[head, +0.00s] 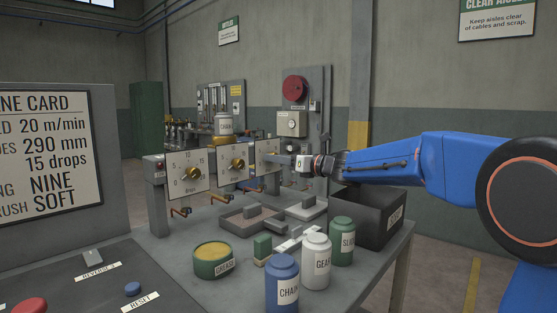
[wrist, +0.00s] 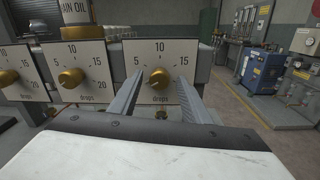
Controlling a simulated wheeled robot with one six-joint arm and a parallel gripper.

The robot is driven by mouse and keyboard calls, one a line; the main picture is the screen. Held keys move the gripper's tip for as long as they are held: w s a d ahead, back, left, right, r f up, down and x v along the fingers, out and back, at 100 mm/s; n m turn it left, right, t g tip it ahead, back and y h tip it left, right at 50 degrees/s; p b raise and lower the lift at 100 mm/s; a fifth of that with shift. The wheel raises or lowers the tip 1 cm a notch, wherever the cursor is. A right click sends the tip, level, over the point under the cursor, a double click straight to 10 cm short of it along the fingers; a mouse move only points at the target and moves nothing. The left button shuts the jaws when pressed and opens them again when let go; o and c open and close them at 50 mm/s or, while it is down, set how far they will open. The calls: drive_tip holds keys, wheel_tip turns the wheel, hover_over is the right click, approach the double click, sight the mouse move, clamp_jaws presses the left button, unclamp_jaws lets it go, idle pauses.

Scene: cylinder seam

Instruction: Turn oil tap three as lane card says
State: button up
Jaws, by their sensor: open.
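The third tap's dial plate (wrist: 158,52) is white, marked 5, 10, 15 and "drops", with a brass knob (wrist: 158,77) at its middle. My gripper (wrist: 155,88) is open, one finger on each side of this knob; I cannot tell whether they touch it. The knob's pointer direction is unclear. In the head view my gripper (head: 279,160) is at the third plate (head: 265,147) and hides its knob. The middle tap's knob (head: 237,165) and the left tap's knob (head: 194,173) are clear. The lane card (head: 50,150), cut off at left, shows "15 drops".
A chain oil can (head: 224,124) stands above the dials. Below my arm is a dark bin (head: 375,215). The bench holds a grease tin (head: 212,260), chain bottle (head: 282,285), gear bottle (head: 316,262), green bottle (head: 342,241) and a shallow tray (head: 250,221).

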drive_tip(key=shift+c, duration=0.3)
drive_tip(key=c, duration=1)
